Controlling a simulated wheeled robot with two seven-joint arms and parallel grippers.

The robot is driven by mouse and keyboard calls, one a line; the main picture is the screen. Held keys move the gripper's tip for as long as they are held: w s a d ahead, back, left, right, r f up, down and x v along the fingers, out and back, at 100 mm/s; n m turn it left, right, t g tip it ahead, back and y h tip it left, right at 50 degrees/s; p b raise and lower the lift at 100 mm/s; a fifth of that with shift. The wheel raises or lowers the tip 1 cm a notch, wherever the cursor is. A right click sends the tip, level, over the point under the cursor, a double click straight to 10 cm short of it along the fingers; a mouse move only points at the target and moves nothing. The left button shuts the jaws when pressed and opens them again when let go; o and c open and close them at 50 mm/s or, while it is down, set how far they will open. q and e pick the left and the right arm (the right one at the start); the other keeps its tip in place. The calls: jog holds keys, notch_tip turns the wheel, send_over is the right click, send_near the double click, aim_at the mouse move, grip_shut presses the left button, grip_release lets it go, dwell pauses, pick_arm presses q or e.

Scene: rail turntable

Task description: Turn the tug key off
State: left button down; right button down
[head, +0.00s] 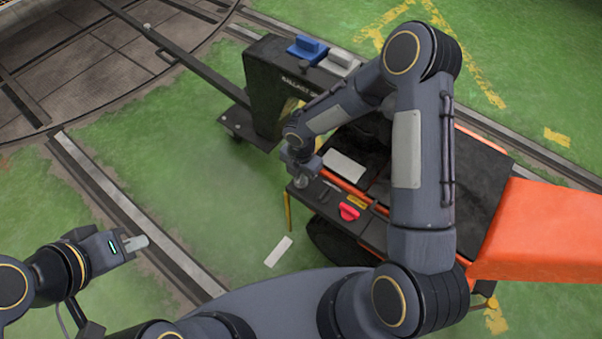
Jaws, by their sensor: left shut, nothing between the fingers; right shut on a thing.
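The tug is an orange and black vehicle (530,225) on the right, with a dark control panel (325,199) at its near left end. My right gripper (301,181) points down at the left part of this panel and is shut on the tug key. The key is small and mostly hidden by the fingers, so I cannot tell which way it is turned. My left gripper (137,243) is shut and empty, over the floor at the lower left, well away from the tug.
A red knob (349,211) and a yellow label (357,201) are beside my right gripper on the panel. A black ballast box (268,80) with blue (308,48) and grey (342,61) blocks stands behind. Rails (110,200) cross the green floor. A white strip (278,251) lies there.

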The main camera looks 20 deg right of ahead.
jog(key=c, duration=1.4)
grip_release()
jog(key=shift+c, duration=0.2)
jog(key=shift+r+p, duration=1.25)
jog(key=shift+r, duration=2.65)
